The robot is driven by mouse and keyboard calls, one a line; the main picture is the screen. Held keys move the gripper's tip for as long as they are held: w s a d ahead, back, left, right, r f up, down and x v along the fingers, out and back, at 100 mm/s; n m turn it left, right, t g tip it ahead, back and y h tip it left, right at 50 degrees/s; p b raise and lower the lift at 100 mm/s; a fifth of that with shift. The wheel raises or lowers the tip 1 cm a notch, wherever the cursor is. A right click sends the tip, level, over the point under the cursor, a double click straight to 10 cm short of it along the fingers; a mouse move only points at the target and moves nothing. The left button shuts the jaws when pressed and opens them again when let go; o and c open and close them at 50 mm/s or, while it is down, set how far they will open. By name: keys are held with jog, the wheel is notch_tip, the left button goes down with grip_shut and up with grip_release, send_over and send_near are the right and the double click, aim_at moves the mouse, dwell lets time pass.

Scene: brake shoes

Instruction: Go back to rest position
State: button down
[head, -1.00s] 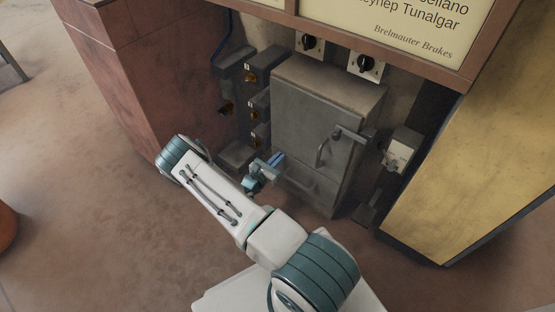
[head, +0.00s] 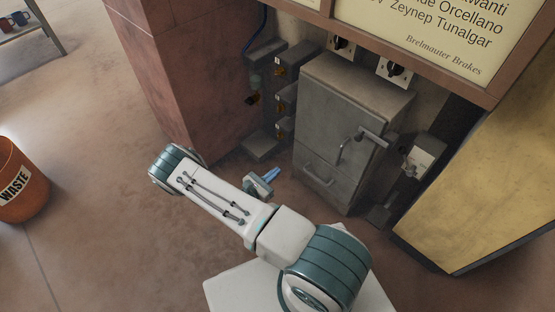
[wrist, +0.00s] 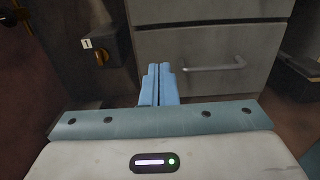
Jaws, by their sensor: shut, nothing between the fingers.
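My gripper (wrist: 159,84) shows in the wrist view with its two blue fingers pressed together and nothing between them. In the head view my gripper (head: 270,174) is low, just left of the grey metal cabinet (head: 345,115), partly hidden behind my arm. The cabinet's lower drawer (wrist: 205,62) with its bar handle (wrist: 213,64) lies ahead of the fingers in the wrist view. The fingers look apart from the drawer. The drawer and the door above it look shut.
Several dark boxes with brass-coloured knobs (head: 280,103) line the wall left of the cabinet. A brick pillar (head: 185,80) stands left of them. An orange waste bin (head: 22,180) is at far left. A yellow panel (head: 490,180) stands at right. Floor between bin and arm is clear.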

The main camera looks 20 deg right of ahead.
jog(key=shift+s+a, duration=0.1)
jog(key=shift+a, duration=0.1)
jog(key=s+r+m+g+y+p, duration=0.25)
jog(key=r+m+p, duration=0.25)
jog(key=r, duration=0.8)
jog(key=s+a+r+m+g+y+p, duration=0.15)
jog(key=r+m+g+p, duration=0.3)
jog(key=r, duration=0.85)
jog(key=s+r+m+g+y+p, duration=0.1)
jog(key=r+m+g+y+p, duration=0.35)
jog(key=r, duration=0.95)
jog(key=s+a+r+m+t+y+p, duration=0.2)
jog(key=s+r+p, duration=0.3)
jog(key=r, duration=0.6)
jog(key=s+a+r+m+t+y+p, duration=0.2)
jog(key=s+r+p, duration=0.3)
jog(key=r, duration=0.7)
jog(key=s+a+r+m+t+y+p, duration=0.3)
jog(key=r+p, duration=0.5)
jog(key=r, duration=0.3)
jog(key=shift+s+r+m+y, duration=0.4)
jog(key=shift+s+m+y, duration=0.15)
jog(key=shift+s+m, duration=0.3)
jog(key=shift+t, duration=0.25)
